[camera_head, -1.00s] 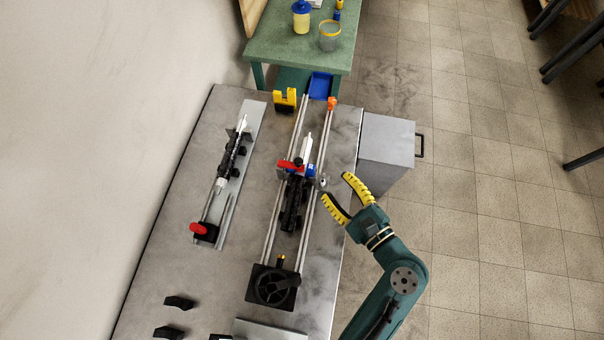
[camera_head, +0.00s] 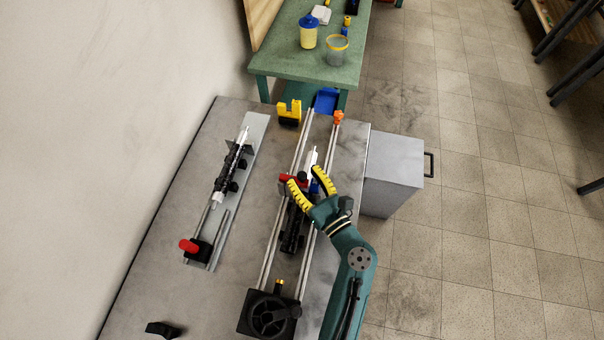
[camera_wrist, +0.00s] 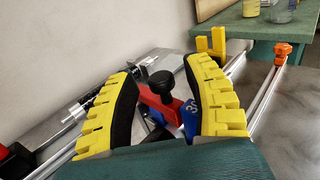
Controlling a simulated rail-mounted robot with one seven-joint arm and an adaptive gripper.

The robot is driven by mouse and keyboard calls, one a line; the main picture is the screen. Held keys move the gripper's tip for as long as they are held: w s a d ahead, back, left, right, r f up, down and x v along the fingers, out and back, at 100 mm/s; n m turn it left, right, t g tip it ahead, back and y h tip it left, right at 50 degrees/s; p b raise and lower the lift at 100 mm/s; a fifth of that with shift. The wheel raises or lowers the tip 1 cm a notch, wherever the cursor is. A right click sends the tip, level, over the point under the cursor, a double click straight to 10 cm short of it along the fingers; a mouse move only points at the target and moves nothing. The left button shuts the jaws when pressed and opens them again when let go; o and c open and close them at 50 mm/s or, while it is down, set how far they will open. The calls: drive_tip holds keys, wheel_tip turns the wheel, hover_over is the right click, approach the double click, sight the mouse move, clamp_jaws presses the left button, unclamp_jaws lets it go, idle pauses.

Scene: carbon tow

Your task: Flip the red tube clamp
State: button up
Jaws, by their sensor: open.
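The red tube clamp (camera_head: 285,178) with its black knob sits on the central rail fixture, partly hidden by my gripper in the head view. In the wrist view the red clamp (camera_wrist: 160,104) and the black knob (camera_wrist: 160,84) show between my fingers, with a blue block (camera_wrist: 189,119) beside them. My gripper (camera_head: 305,177) is open, its two yellow fingers spread over the clamp area. In the wrist view my gripper (camera_wrist: 164,70) frames the clamp. I cannot tell whether a finger touches it.
Two long rails (camera_head: 267,262) run along the table (camera_head: 165,215), with a black handwheel (camera_head: 270,314) at the near end. A second fixture with a red part (camera_head: 189,245) lies left. A yellow bracket (camera_head: 289,113) and orange piece (camera_head: 338,117) stand at the far end.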

drive_tip(key=shift+w+a, duration=0.35)
drive_tip(key=shift+w, duration=0.2)
drive_tip(key=shift+c, duration=0.2)
clamp_jaws()
drive_tip(key=shift+r, duration=0.1)
